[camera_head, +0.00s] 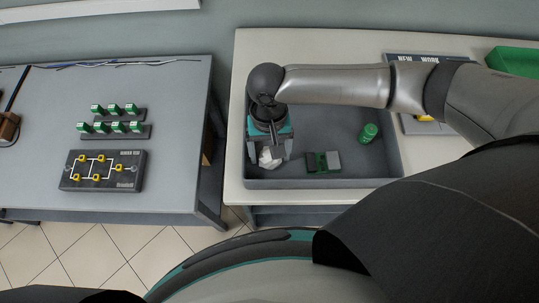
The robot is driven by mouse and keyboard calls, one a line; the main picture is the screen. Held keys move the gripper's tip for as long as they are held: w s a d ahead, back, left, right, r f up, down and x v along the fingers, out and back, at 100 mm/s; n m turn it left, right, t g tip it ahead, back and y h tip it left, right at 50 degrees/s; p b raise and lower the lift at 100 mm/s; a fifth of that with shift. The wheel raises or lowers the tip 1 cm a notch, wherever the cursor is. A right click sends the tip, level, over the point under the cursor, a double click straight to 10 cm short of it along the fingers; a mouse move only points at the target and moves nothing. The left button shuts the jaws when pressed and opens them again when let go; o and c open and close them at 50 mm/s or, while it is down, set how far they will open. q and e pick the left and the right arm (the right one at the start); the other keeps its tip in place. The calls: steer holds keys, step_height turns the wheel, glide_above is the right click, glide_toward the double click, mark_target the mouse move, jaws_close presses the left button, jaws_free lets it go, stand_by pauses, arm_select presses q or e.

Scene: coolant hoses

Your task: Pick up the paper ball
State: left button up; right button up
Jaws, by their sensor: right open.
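The white crumpled paper ball (268,158) lies in the grey tray (330,184), near the tray's left side. My right gripper (270,154) points down into the tray, right over the paper ball. It is open, and its fingers appear to be on either side of the ball, which partly hides behind the gripper. I cannot tell whether the fingers touch it. My left gripper is out of view.
In the tray, a green and grey block (323,162) lies right of the gripper and a green can (369,132) lies farther right. A green bin (514,61) stands at the back right. A grey table (180,90) with small green blocks stands left, across a gap.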

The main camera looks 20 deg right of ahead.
steer(key=shift+f, duration=0.2)
steer(key=c, duration=1.1)
steer(key=shift+r, duration=0.15)
